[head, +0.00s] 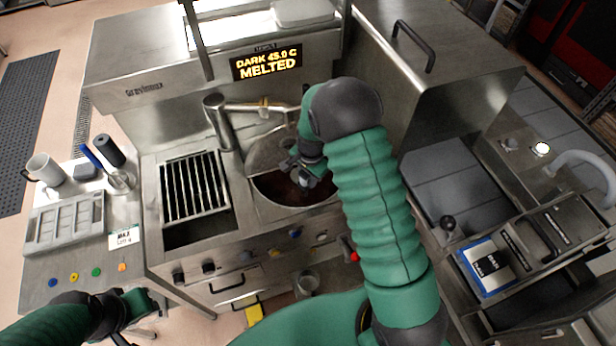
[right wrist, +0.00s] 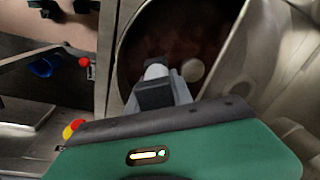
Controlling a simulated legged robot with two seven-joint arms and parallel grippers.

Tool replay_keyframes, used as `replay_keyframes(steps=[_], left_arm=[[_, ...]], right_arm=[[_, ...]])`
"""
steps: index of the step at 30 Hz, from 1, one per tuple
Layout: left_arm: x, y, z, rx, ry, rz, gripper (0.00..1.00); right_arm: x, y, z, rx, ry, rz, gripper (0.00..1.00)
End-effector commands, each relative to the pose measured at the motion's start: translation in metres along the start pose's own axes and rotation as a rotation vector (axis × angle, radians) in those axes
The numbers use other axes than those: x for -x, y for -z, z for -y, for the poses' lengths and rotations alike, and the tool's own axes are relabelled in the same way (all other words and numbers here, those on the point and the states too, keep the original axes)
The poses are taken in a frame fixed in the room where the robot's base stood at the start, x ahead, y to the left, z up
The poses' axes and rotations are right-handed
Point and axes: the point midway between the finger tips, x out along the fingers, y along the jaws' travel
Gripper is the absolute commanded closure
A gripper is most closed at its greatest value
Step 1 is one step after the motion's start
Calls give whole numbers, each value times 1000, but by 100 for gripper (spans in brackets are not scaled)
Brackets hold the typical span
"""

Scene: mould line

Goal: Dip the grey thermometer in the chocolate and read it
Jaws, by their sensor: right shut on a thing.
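My right gripper (head: 303,176) is over the round chocolate bowl (head: 327,196) of the steel machine. In the right wrist view its dark fingers (right wrist: 158,84) are shut on a light grey rounded piece (right wrist: 155,70), which I take to be the grey thermometer. Its lower part is hidden, so I cannot tell whether it touches the chocolate. The dark brown chocolate (right wrist: 175,35) fills the bowl behind the fingers. A pale round disc (right wrist: 192,71) shows beside them. My left gripper (head: 132,308) is low at the left, by the side table; its fingers are unclear.
The machine's display (head: 267,64) reads about "DARK 45.0 C MELTED". A steel spout (head: 222,120) and a slatted grate (head: 193,188) are left of the bowl.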

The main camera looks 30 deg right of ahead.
Motion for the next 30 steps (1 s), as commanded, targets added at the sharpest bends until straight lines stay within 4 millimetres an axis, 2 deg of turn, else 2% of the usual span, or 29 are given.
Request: replay_keyframes(steps=[17, 30], left_arm=[[1, 0, 0, 0, 0, 0, 67], [42, 10, 0, 0, 0, 0, 67]], right_arm=[[2, 0, 0, 0, 0, 0, 100], [52, 3, 6, 0, 1, -1, 100]])
